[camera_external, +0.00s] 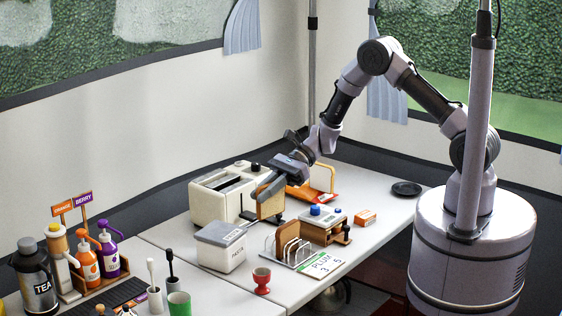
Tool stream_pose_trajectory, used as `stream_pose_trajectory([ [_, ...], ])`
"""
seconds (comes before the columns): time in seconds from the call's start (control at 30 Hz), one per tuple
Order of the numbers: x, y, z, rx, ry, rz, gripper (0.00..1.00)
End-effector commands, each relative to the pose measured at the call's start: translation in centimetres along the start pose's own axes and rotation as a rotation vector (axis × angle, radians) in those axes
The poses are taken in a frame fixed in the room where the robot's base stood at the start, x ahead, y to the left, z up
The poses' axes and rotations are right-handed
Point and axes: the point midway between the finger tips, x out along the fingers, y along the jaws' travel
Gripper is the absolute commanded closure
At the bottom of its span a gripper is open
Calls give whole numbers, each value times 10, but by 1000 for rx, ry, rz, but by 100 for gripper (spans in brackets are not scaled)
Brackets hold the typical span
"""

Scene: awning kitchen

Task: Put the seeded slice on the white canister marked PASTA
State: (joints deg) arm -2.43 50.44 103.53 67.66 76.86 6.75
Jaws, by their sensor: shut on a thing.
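My gripper (270,188) is shut on a brown bread slice (271,206), which hangs upright below the fingers, in front of the toaster's right end. Seeds on it are too small to make out. The white canister marked PASTA (218,256) stands on the table to the lower left of the held slice, with its grey lid (221,233) on. The lid's top looks bare. The slice is up and to the right of the canister, apart from it.
A cream toaster (208,207) stands behind the canister. A wire toast rack (293,251), a wooden box with blue knob (323,226) and a PLUM card (321,265) lie to the right. A red egg cup (262,281) stands in front. Bottles (87,262) crowd the left.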

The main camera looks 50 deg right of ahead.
Motion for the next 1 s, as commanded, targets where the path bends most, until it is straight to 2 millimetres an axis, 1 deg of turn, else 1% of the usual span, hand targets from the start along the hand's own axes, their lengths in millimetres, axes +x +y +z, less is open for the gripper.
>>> stream_pose_trajectory([
  [0.03,5,11,13,19,2,-37,100],
  [0.1,10,23,22,48,2,-105,100],
  [0.2,12,38,25,79,3,-182,100],
  [0.27,14,42,24,90,2,-210,100],
  [0.3,17,39,25,92,1,-219,100],
  [0.37,26,28,26,90,0,-227,100],
  [0.6,78,-39,36,89,-1,-226,100],
  [0.7,96,-63,41,91,-2,-226,100],
  [0.8,106,-77,44,92,-1,-226,100],
  [0.87,109,-81,44,93,-1,-226,100],
  [0.97,116,-82,30,96,0,-226,100],
  [1.0,119,-82,22,97,0,-226,100],
])
